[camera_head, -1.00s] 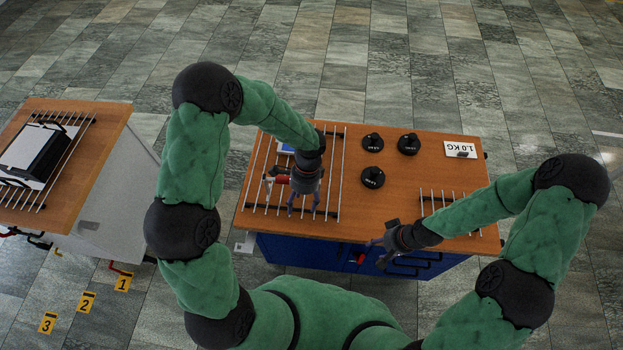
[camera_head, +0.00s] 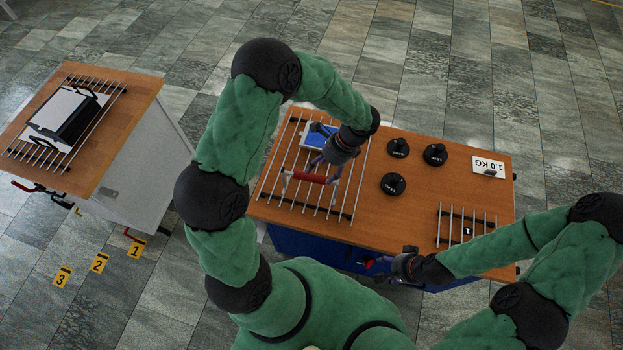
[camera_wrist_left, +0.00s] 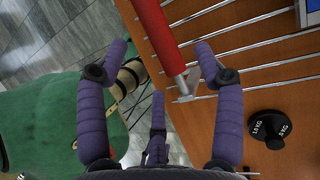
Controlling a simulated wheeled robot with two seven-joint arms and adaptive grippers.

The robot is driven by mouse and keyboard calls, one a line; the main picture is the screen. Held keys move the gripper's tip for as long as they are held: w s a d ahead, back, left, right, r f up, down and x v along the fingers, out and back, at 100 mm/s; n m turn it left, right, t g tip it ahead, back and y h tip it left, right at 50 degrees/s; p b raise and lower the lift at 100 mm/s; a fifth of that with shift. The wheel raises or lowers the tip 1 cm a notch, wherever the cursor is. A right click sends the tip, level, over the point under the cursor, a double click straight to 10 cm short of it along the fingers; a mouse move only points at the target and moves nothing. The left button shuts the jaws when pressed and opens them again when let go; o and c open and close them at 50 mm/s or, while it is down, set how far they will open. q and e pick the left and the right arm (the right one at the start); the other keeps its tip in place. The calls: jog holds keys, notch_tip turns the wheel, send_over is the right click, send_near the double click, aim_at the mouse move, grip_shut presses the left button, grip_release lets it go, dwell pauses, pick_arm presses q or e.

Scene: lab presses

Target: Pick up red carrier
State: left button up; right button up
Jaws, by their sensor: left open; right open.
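The red carrier (camera_head: 309,177) is a red bar with pale ends, lying on the left metal rack on the wooden table top. In the left wrist view its red bar (camera_wrist_left: 156,35) and pale end show ahead, between the spread fingers. My left gripper (camera_head: 328,168) is open at the carrier's right end, with its purple fingers apart. In the left wrist view I cannot tell whether the fingers (camera_wrist_left: 160,50) touch the carrier. My right gripper (camera_head: 378,266) is open and empty near the table's front edge, far from the carrier.
A blue and white device (camera_head: 316,136) lies behind the carrier on the rack (camera_head: 350,205). Several black weights (camera_head: 393,184) stand to the right, and a 1.0 KG card (camera_head: 488,166) lies farther right.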

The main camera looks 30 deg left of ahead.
aim_at(311, 178)
pick_arm(q)
jog(key=shift+x, duration=1.15)
jog(key=f, duration=0.1)
jog(key=s+a+f, duration=0.1)
jog(key=a+f, duration=0.1)
jog(key=shift+s+f, duration=0.1)
jog(key=shift+s, duration=0.2)
jog(key=shift+s+a+f, duration=0.1)
jog(key=shift+a+f, duration=0.1)
jog(key=shift+f, duration=0.25)
jog(key=shift+f+b, duration=0.25)
jog(key=shift+b, duration=0.05)
grip_shut()
